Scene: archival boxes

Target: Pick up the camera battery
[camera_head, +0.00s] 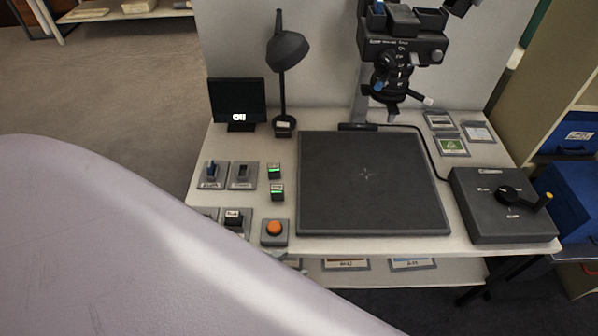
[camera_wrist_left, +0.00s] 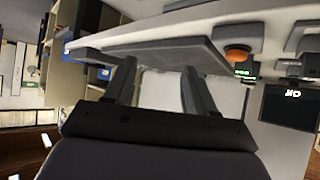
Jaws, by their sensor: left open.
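Two small dark blocks with green strips, an upper one (camera_head: 274,171) and a lower one (camera_head: 277,191), stand on the white table left of the dark square mat. A dark block with a white label (camera_head: 234,217) sits in a grey holder at the table's front left. I cannot tell for sure which of these is the camera battery. My left arm covers the lower left of the head view and hides part of the table's front edge. In the left wrist view my left gripper (camera_wrist_left: 159,84) is open with nothing between its fingers. My right gripper is not seen.
The dark mat (camera_head: 372,185) is bare. An orange button (camera_head: 274,228) is at the front. A lamp (camera_head: 284,55) and small monitor (camera_head: 238,101) stand behind. A camera stand (camera_head: 400,50) rises at the back, and a control box (camera_head: 503,204) sits at right.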

